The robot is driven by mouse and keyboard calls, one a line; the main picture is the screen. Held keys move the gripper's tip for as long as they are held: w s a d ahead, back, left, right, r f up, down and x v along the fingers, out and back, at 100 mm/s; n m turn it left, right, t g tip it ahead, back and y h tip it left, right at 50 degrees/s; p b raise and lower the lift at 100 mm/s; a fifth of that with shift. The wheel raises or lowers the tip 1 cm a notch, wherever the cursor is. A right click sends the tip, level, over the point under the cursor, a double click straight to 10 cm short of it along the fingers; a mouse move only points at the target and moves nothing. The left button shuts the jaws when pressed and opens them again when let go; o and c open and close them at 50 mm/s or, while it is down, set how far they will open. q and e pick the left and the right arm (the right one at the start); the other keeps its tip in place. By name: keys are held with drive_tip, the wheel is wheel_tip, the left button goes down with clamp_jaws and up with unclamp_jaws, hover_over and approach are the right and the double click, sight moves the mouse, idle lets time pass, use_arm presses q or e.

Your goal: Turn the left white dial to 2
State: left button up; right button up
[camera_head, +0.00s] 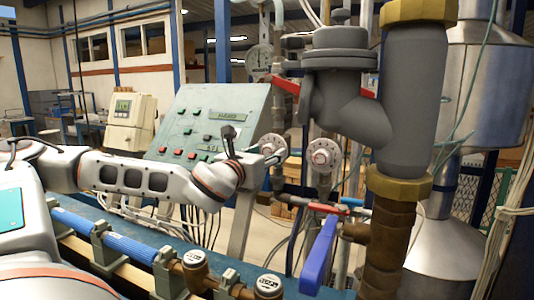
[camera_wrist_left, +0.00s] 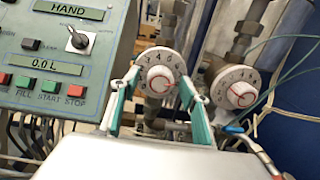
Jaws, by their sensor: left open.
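The left white dial (camera_head: 273,148) is a round white knob on a pipe, beside the control panel. My left gripper (camera_head: 264,160) is at this dial. In the left wrist view the open green fingers of my left gripper (camera_wrist_left: 158,84) stand on both sides of the knob; I cannot tell whether they touch it. My right gripper is not in view.
A second white dial (camera_head: 324,155) is close on the right; it also shows in the left wrist view (camera_wrist_left: 236,88). A control panel (camera_head: 208,120) with buttons stands to the left. Thick grey pipework (camera_head: 362,90) and a blue-handled valve (camera_head: 319,255) are on the right.

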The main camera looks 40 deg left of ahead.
use_arm(q)
drive_tip(key=c, duration=1.1)
